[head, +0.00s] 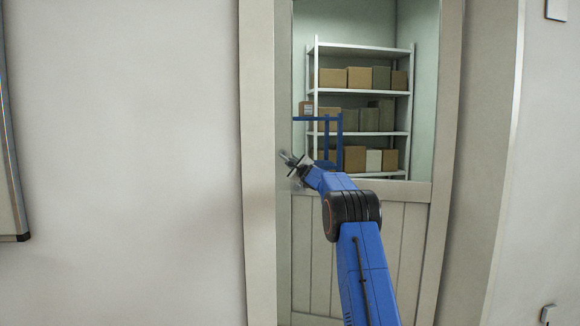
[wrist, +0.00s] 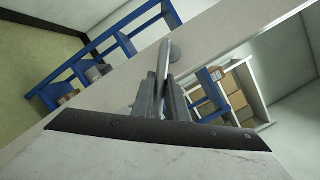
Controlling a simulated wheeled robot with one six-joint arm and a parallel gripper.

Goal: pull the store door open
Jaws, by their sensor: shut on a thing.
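The store door (head: 360,240) is pale, with a glass upper half and a grooved lower panel. It stands in a light frame (head: 257,150) in the head view; I cannot tell for sure whether it is ajar. My gripper (head: 291,163) is at the door's left stile, at the height of the glass's lower part. In the wrist view my gripper (wrist: 163,88) is shut around a thin metal handle (wrist: 166,58), which runs up between the fingers toward the pale stile. The handle is mostly hidden by the gripper in the head view.
Through the glass, a white shelf (head: 361,92) with several boxes and a blue stand (head: 340,140) show. A blue frame (wrist: 110,52) stands at left in the wrist view. Plain wall (head: 140,150) lies left of the door, with a board edge (head: 12,150) at far left.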

